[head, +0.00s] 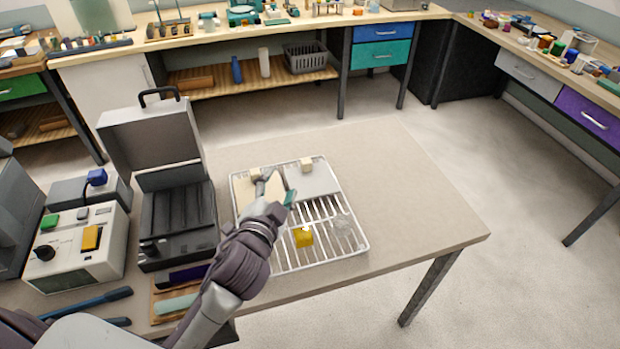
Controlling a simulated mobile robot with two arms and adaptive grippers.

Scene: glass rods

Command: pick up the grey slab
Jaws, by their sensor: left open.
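The grey slab (318,182) lies on the back right part of a white wire rack (362,238) and has a small cream block (306,165) at its back edge. A cream slab (241,193) lies to its left on the same rack, with a similar small block (255,171). My left gripper (277,189) is open over the rack, around the gap between the two slabs. It hides part of both slabs' near inner edges. I cannot tell whether it touches either slab. My right gripper is not in view.
A yellow block (303,237) and a clear glass-like piece (343,230) sit on the rack's front part. An open black case (178,225) and a white device (85,255) stand to the left. The table's right side (420,200) is clear.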

